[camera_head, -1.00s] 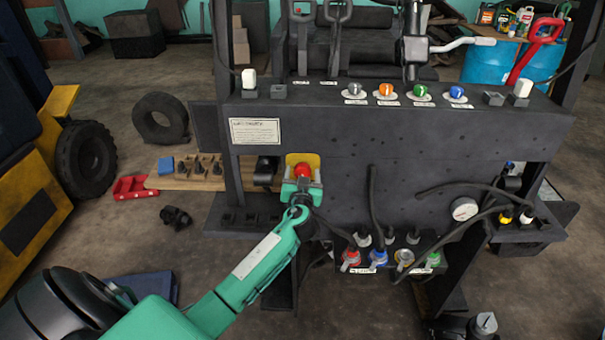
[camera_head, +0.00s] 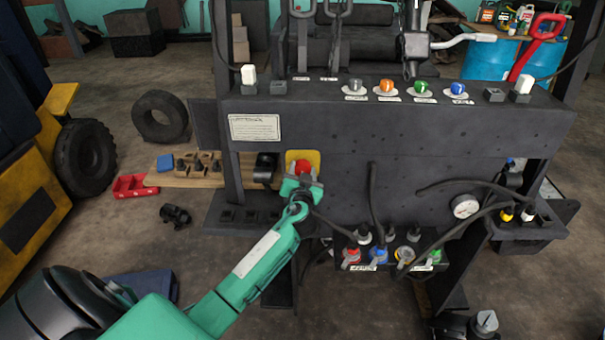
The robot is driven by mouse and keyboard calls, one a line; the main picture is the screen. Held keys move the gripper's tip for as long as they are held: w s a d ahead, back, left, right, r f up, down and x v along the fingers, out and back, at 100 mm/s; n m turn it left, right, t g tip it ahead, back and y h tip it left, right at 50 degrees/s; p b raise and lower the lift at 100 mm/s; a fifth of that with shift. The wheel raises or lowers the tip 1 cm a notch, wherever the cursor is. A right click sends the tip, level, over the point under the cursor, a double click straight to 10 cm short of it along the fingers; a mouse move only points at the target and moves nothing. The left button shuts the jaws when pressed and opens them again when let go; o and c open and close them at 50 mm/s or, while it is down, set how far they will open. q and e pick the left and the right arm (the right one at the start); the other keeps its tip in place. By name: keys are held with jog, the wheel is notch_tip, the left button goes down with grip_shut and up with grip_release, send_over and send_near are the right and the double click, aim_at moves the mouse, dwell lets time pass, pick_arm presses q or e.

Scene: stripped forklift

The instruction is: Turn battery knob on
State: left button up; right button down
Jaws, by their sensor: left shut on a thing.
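The battery knob is a red knob (camera_head: 303,166) on a yellow plate (camera_head: 316,157), on the front of the dark forklift panel, left of its middle. My left gripper (camera_head: 302,177) is teal and reaches up to the knob from below. Its jaws are shut on the red knob; the fingers hide the knob's lower part, and the knob's exact turn angle is hard to read. My right gripper is not in view.
Grey, orange, green and blue knobs (camera_head: 421,88) line the panel's top. Black cables (camera_head: 374,205) hang beside a lower box with coloured connectors (camera_head: 378,256). A round gauge (camera_head: 465,206) is at right. A wooden board with dark parts (camera_head: 200,182) lies at left.

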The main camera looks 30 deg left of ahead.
pick_arm(q)
jog(key=shift+d+m+p, duration=0.1)
jog(key=shift+m+p, duration=0.55)
jog(key=shift+m, duration=7.15)
jog(key=shift+f, duration=0.1)
jog(key=o, duration=1)
